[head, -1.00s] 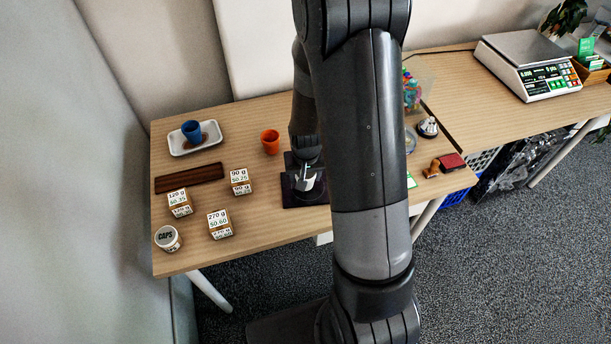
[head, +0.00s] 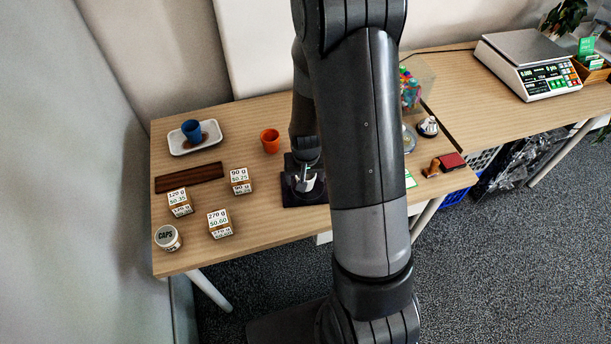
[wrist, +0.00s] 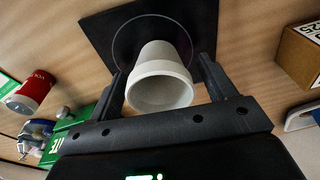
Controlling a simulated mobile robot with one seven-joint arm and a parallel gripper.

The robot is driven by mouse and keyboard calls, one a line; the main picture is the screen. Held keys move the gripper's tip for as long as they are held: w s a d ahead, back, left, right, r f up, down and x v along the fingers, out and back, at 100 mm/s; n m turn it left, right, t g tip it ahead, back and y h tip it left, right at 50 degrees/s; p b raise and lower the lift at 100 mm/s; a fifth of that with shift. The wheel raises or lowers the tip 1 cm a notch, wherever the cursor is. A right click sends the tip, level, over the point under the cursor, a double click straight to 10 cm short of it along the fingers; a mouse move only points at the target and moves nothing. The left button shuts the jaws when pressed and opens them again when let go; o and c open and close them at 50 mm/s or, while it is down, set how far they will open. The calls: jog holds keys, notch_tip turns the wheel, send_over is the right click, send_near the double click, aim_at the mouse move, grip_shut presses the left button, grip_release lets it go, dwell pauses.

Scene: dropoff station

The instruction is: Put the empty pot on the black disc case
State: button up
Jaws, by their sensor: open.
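A white pot (wrist: 160,78) shows in the wrist view with its open mouth towards the camera; its inside looks empty. Its base is over the black disc case (wrist: 101,27), a flat dark square with a thin ring, and it appears to stand on it. My gripper (wrist: 161,68) is open, with one finger on each side of the pot; small gaps show beside it. In the head view the disc case (head: 292,199) lies on the table, and the pot (head: 307,183) is partly hidden by my gripper.
An orange pot (head: 270,141) stands behind the case. A blue pot (head: 192,130) stands on a white tray (head: 177,150). A dark wooden strip (head: 189,178), several price-marked boxes (head: 218,220) and a CAPS tub (head: 167,238) are left. A stamp and red pad (head: 452,162) are right.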

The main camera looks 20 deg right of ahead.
jog(key=s+a+r+n+t, duration=0.1)
jog(key=s+r, duration=0.3)
jog(key=r, duration=0.8)
jog(key=s+a+r+t, duration=0.1)
jog(key=s+r, duration=0.2)
jog(key=r, duration=1)
jog(key=s+r+n+t, duration=0.1)
jog(key=s+r+t, duration=0.1)
jog(key=s+r, duration=0.6)
jog(key=shift+s+a, duration=0.25)
jog(key=shift+s, duration=1.35)
dwell(3.1)
